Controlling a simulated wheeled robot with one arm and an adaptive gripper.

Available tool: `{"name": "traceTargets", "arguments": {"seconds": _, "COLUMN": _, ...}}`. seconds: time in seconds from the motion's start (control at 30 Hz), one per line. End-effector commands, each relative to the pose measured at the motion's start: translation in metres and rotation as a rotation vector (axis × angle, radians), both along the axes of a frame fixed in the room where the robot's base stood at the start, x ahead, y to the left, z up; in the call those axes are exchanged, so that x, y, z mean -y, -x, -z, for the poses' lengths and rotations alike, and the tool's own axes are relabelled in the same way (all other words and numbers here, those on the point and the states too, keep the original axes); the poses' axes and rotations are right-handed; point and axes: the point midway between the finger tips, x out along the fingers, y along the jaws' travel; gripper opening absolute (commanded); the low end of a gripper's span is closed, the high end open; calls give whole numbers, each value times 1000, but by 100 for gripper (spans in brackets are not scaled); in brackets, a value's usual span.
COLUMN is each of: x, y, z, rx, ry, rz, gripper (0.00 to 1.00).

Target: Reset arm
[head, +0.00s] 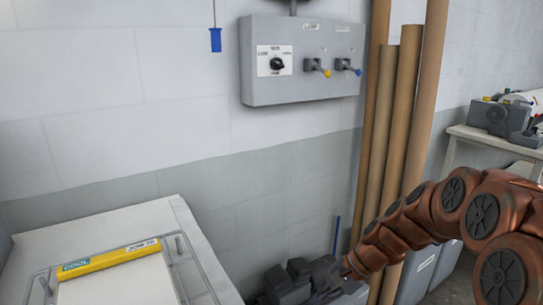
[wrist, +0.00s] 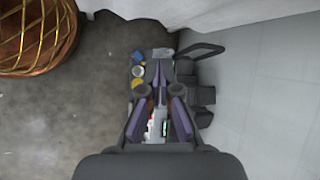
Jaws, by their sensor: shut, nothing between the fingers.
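My copper-coloured arm comes in from the right in the head view and bends down toward the bottom centre. In the wrist view my gripper (wrist: 157,72) is shut, with its fingertips together and nothing held between them. Below the tips lie small items in yellow, white and blue that are too small to name. Dark grey blocky shapes (wrist: 203,95) lie just right of the fingers. In the head view the gripper's fingertips cannot be made out among dark grey shapes at the bottom.
A grey control box (head: 300,90) with a knob and two levers hangs on the wall. Tall brown tubes (head: 398,120) stand beside my arm. A white-topped unit (head: 190,225) with a yellow bar (head: 110,258) is at left. A round gold-banded brown object (wrist: 38,35) is upper left in the wrist view.

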Motion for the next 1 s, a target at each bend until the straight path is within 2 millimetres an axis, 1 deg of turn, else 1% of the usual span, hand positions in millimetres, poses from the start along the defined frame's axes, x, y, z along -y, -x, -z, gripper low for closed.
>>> {"name": "traceTargets", "arguments": {"seconds": 0.03, "x": -3, "y": 14, "z": -20, "rx": 12, "ry": 21, "rz": -41, "gripper": 0}}
{"name": "traceTargets", "arguments": {"seconds": 0.1, "x": -6, "y": 33, "z": -36, "rx": 26, "ry": 51, "rz": -103, "gripper": 0}}
{"name": "traceTargets", "arguments": {"seconds": 0.27, "x": -7, "y": 76, "z": -69, "rx": 55, "ry": 122, "rz": -235, "gripper": 0}}
{"name": "traceTargets", "arguments": {"seconds": 0.3, "x": -6, "y": 87, "z": -76, "rx": 60, "ry": 141, "rz": -269, "gripper": 0}}
{"name": "traceTargets", "arguments": {"seconds": 0.47, "x": 0, "y": 128, "z": -106, "rx": 85, "ry": 218, "rz": -390, "gripper": 0}}
{"name": "traceTargets", "arguments": {"seconds": 0.57, "x": 6, "y": 154, "z": -122, "rx": 96, "ry": 264, "rz": -464, "gripper": 0}}
{"name": "traceTargets", "arguments": {"seconds": 0.8, "x": 28, "y": 213, "z": -160, "rx": 113, "ry": 381, "rz": -628, "gripper": 0}}
{"name": "traceTargets", "arguments": {"seconds": 1.0, "x": 51, "y": 255, "z": -185, "rx": 120, "ry": 472, "rz": -741, "gripper": 0}}
